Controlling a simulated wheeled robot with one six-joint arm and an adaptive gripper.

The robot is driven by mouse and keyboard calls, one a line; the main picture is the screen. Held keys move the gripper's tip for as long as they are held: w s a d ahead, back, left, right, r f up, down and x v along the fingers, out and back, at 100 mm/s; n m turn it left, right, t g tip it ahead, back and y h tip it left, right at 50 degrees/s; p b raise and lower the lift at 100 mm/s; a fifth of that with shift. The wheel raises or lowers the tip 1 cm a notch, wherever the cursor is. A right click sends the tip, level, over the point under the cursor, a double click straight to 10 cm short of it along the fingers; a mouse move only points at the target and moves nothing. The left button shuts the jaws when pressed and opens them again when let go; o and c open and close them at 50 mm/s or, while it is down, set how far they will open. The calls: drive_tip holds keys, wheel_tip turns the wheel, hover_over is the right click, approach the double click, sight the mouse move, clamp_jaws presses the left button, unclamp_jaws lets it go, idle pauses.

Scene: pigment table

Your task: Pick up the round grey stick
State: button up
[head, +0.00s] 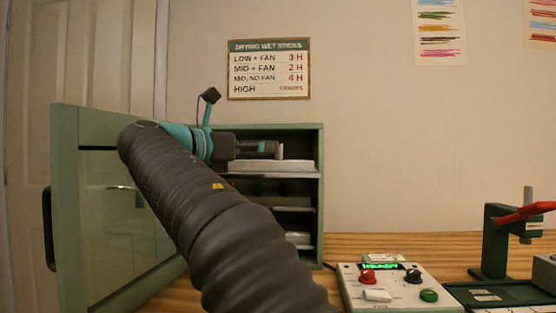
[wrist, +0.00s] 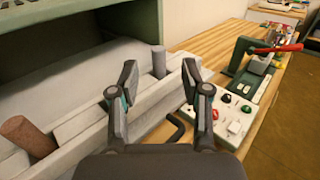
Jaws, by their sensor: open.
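A greyish stick (wrist: 158,62) shows in the wrist view, rising from a pale slotted tray (wrist: 90,118). It appears between and a little beyond my open fingertips (wrist: 158,78), and I cannot tell how close it is. A reddish-brown round stick (wrist: 28,134) sits in the same tray at the left. In the head view my gripper (head: 268,149) reaches into the green cabinet (head: 318,205), just above the pale tray (head: 270,166) on the upper shelf. A small pale upright piece (head: 280,151) shows at the fingertips. My gripper holds nothing visible.
The cabinet door (head: 64,210) stands open at the left. Lower shelves hold more pale trays (head: 298,238). A control box (head: 395,287) with knobs and a green press (head: 495,240) with a red lever stand on the wooden table at the right.

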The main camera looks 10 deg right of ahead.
sight(279, 157)
drive_tip(key=x, duration=0.5)
drive_tip(key=shift+w+d, duration=0.2)
drive_tip(key=shift+d, duration=0.1)
clamp_jaws()
